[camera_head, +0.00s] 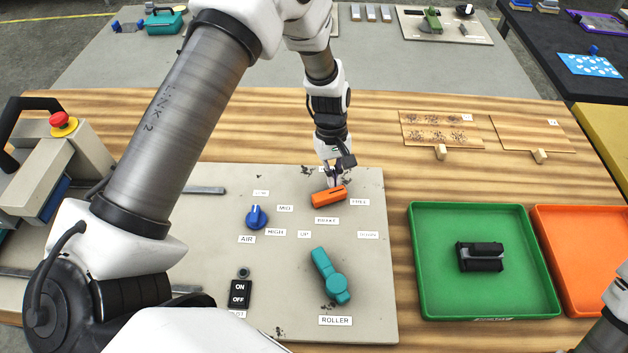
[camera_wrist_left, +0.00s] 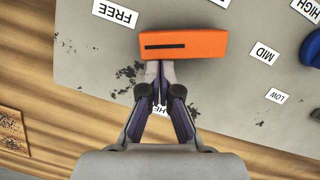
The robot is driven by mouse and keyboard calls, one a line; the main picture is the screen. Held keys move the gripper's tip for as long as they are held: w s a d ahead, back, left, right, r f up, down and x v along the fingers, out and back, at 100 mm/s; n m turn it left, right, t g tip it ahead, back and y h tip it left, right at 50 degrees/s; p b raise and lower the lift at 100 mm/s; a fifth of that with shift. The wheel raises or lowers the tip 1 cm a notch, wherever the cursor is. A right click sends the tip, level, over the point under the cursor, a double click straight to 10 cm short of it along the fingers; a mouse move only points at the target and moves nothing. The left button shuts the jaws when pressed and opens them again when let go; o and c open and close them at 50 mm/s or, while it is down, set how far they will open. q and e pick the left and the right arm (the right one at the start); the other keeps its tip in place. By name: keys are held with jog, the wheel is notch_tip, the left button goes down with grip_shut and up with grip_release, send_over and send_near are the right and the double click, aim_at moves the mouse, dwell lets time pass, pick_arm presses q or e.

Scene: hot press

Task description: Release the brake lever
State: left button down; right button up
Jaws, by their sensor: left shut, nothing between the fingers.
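The orange brake lever (camera_head: 328,196) is on the grey panel (camera_head: 375,270), above its BRAKE label (camera_head: 326,220). The FREE label (camera_head: 360,202) is to its right. My left gripper (camera_head: 333,180) is shut and empty at the lever's far side. In the left wrist view the orange lever (camera_wrist_left: 183,44) lies across the top middle, with a dark slot along it. The left fingertips (camera_wrist_left: 160,68) are together at its lower edge; whether they touch it I cannot tell. A label starting "HE" (camera_wrist_left: 163,110) is partly hidden behind the fingers. My right gripper is out of view.
A blue AIR knob (camera_head: 256,217), a teal ROLLER lever (camera_head: 330,275) and an ON/OFF switch (camera_head: 240,294) share the panel. A green tray (camera_head: 425,260) with a black part stands to the right, beside an orange tray (camera_head: 590,240). A red emergency button (camera_head: 61,121) is at left.

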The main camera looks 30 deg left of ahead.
pick_arm(q)
jog(key=shift+d+m, duration=0.3)
jog(key=shift+m, duration=0.5)
jog(key=shift+s+a+p, duration=0.1)
jog(key=shift+s+p, duration=0.2)
jog(key=shift+s, duration=0.25)
jog(key=shift+s+f, duration=0.15)
jog(key=shift+s, duration=0.05)
jog(key=shift+g, duration=0.3)
jog(key=shift+a, duration=0.1)
